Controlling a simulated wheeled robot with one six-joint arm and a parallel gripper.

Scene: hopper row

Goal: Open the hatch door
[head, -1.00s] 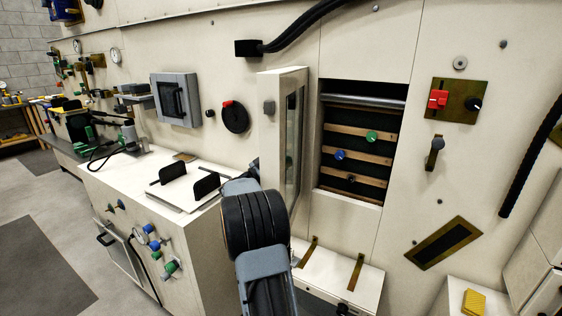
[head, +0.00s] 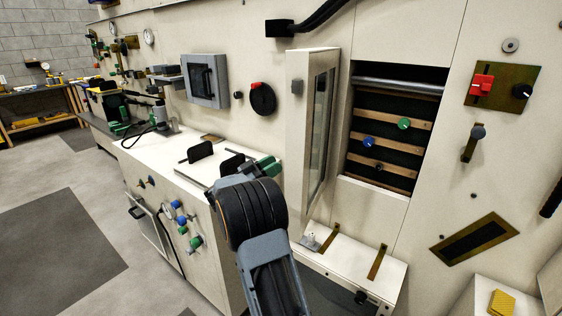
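The hatch door (head: 316,125), a tall white panel with a narrow dark window, stands swung out from the wall. It is at the left side of an uncovered opening (head: 394,125) with a dark inside, wooden slats and coloured knobs. My arm rises from the bottom middle, in front of the counter and left of the door's lower edge.
A white counter (head: 165,155) with black handles runs along the left. A low white ledge (head: 352,262) with brass strips sits below the opening. A red switch on a brass plate (head: 502,85) is at the right. The floor at left is clear.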

